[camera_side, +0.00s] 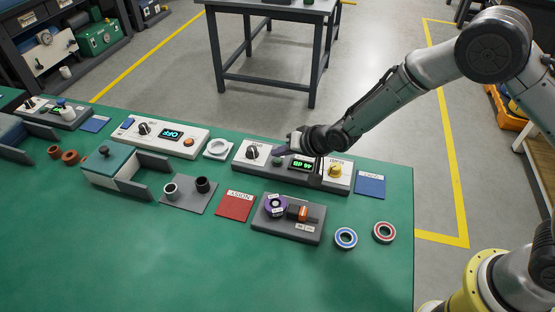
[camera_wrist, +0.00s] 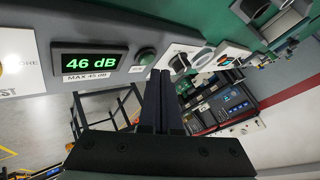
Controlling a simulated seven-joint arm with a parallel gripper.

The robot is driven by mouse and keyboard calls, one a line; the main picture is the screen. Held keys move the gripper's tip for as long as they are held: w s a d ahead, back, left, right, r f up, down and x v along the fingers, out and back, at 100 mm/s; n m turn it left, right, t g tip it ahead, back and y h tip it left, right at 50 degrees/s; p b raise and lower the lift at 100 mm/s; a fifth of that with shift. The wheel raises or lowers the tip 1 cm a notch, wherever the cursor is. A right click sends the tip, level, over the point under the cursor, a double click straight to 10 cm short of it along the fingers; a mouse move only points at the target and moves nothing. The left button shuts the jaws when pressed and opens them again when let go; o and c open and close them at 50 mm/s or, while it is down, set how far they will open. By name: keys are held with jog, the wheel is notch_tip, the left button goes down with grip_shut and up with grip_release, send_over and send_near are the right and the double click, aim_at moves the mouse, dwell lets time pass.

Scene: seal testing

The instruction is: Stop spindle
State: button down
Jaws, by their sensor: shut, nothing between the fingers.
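My gripper (camera_side: 279,151) is shut and empty over this unit, between the black knob and the display. In the wrist view my fingertips (camera_wrist: 161,73) are just below the button and near the black knob (camera_wrist: 178,63). Whether they touch anything, I cannot tell.
A second unit to the left has a display (camera_side: 171,133) reading OFF and an orange button (camera_side: 188,142). A dark fixture (camera_side: 275,229) in front holds purple and orange parts. Red (camera_side: 235,205) and blue (camera_side: 370,186) pads and two ring bearings lie nearby. The front bench is clear.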

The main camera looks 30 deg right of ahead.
notch_tip(320, 180, up, 5)
dwell(0.7)
dwell(0.6)
